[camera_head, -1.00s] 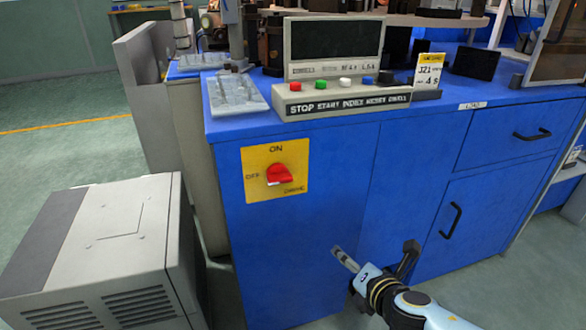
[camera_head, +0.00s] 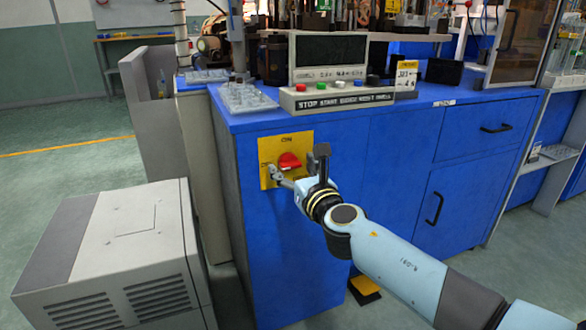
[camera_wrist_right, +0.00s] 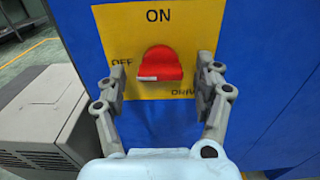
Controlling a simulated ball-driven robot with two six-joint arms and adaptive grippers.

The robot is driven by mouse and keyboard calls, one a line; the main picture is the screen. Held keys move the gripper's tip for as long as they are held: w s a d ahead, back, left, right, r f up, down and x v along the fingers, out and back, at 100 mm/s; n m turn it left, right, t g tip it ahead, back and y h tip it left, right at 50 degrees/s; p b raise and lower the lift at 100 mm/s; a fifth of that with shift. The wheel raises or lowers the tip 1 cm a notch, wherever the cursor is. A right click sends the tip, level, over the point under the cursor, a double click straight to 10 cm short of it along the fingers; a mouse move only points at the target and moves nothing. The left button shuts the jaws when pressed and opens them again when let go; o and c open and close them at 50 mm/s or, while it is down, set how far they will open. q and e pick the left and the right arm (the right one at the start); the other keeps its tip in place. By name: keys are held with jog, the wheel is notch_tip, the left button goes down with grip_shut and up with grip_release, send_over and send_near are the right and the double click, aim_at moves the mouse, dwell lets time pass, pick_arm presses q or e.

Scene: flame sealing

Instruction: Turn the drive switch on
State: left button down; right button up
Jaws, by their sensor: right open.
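The red drive switch (camera_head: 289,162) sits on a yellow plate (camera_head: 268,150) on the blue cabinet's front. In the right wrist view the red knob (camera_wrist_right: 160,64) lies between the fingers, with a white mark at its left end, toward OFF. ON is printed above it. My right gripper (camera_head: 296,176) is at the plate. In the wrist view the right gripper (camera_wrist_right: 162,85) is open, one finger on each side of the knob, with a gap to each. Whether the fingertips touch the plate cannot be told. My left gripper is not in view.
A grey box unit (camera_head: 110,250) stands on the floor left of the blue cabinet (camera_head: 390,170). A button panel (camera_head: 340,98) with a dark display is on top. A tray (camera_head: 245,97) lies at the cabinet top's left corner.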

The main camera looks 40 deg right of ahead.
jog(key=shift+w+d, duration=0.1)
jog(key=shift+w, duration=0.15)
jog(key=c, duration=1.2)
jog(key=shift+o, duration=0.2)
